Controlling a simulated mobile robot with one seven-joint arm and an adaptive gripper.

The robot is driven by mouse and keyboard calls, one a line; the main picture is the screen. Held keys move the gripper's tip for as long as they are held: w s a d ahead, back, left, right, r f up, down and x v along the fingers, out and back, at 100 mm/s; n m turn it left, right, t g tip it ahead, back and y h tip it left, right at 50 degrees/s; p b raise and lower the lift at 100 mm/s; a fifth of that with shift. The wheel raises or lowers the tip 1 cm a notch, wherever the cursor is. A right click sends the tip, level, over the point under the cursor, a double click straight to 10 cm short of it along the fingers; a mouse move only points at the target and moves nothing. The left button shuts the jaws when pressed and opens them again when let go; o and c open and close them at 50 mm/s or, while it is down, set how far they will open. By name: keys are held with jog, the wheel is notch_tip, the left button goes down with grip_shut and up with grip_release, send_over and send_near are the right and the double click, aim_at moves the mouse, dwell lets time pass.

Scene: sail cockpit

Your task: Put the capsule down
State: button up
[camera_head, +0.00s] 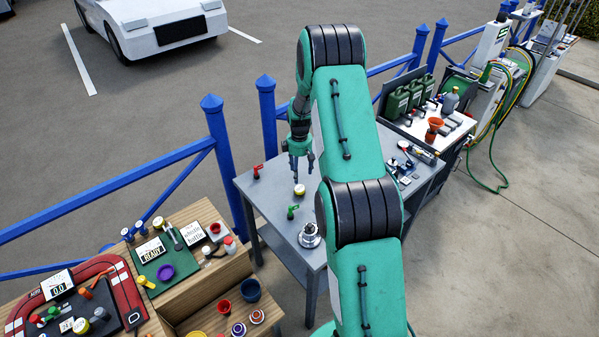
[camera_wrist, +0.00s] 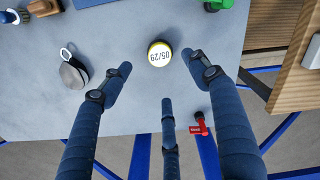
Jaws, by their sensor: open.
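The capsule, which I take to be the small round piece with a white top and yellow rim (camera_wrist: 160,53), sits on the grey table. Its top reads 05/29, upside down in the wrist view. It also shows in the head view (camera_head: 299,190), just below my gripper (camera_head: 302,176). My gripper's fingers (camera_wrist: 161,75) are spread wide and hold nothing. The capsule lies between and a little beyond the fingertips in the wrist view, with clear gaps to them. How high the fingertips are above the table is hard to tell.
A red valve (camera_wrist: 200,125) lies near the table edge, by the right finger. A green valve (camera_head: 292,211) and a metal fitting (camera_head: 309,235) stand nearer on the grey table (camera_head: 270,207). A dark oval piece with a ring (camera_wrist: 72,72) is beside the left finger. A wooden bench (camera_wrist: 296,75) adjoins.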

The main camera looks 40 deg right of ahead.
jog(key=s+a+r+m+t, duration=0.1)
jog(key=s+a+r, duration=0.2)
jog(key=a+r, duration=0.65)
jog(key=s+a+r+m+t, duration=0.1)
jog(key=s+a+r, duration=0.35)
jog(key=r, duration=0.85)
jog(key=s+a+r+m, duration=0.1)
jog(key=s+a+r, duration=0.1)
jog(key=a+r, duration=0.8)
jog(key=s+a+r+m+t, duration=0.1)
jog(key=s+a+r, duration=0.4)
jog(key=s, duration=0.2)
jog(key=s+a+r+m+t, duration=0.1)
jog(key=s+a+r, duration=0.35)
jog(key=s, duration=0.25)
jog(key=s+a+m, duration=0.1)
jog(key=s+a, duration=0.2)
jog(key=s, duration=0.4)
jog(key=s+a+t, duration=0.1)
jog(key=s+a, duration=0.2)
jog(key=s, duration=0.4)
jog(key=shift+s+r+m+t, duration=0.3)
jog(key=shift+s+r+m, duration=0.05)
jog(key=shift+m, duration=0.05)
jog(key=shift+f, duration=0.1)
